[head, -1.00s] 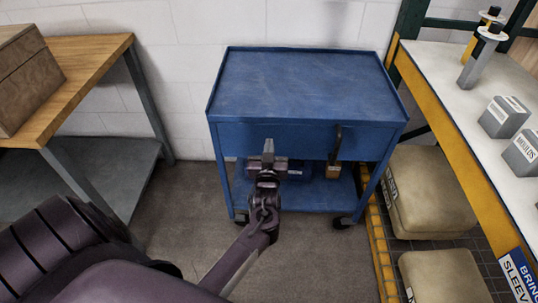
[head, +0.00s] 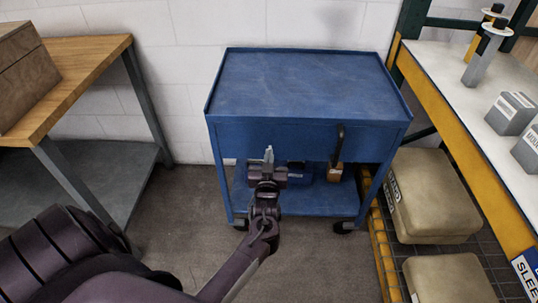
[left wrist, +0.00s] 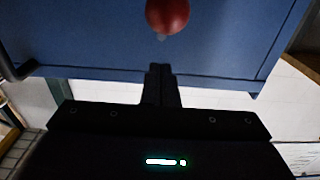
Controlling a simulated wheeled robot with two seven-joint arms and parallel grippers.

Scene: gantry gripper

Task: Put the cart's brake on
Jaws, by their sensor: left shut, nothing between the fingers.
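The blue cart (head: 305,85) stands against the white wall, with a flat top, a front panel and a lower shelf. A dark curved handle (head: 339,145) with a tan tag hangs at the right of its front panel; part of it shows in the left wrist view (left wrist: 14,68). My left gripper (head: 268,154) is shut and empty in front of the cart's panel, left of that handle. In the left wrist view a red ball knob (left wrist: 167,14) shows against the blue panel, just beyond the shut fingertips (left wrist: 160,70) and apart from them. The knob cannot be made out in the head view. My right gripper is out of view.
A wooden-topped bench (head: 80,75) with a brown box (head: 30,75) stands at the left. A yellow-edged rack (head: 465,155) with grey boxes and tan bags stands close to the cart's right. Bare floor lies between bench and cart.

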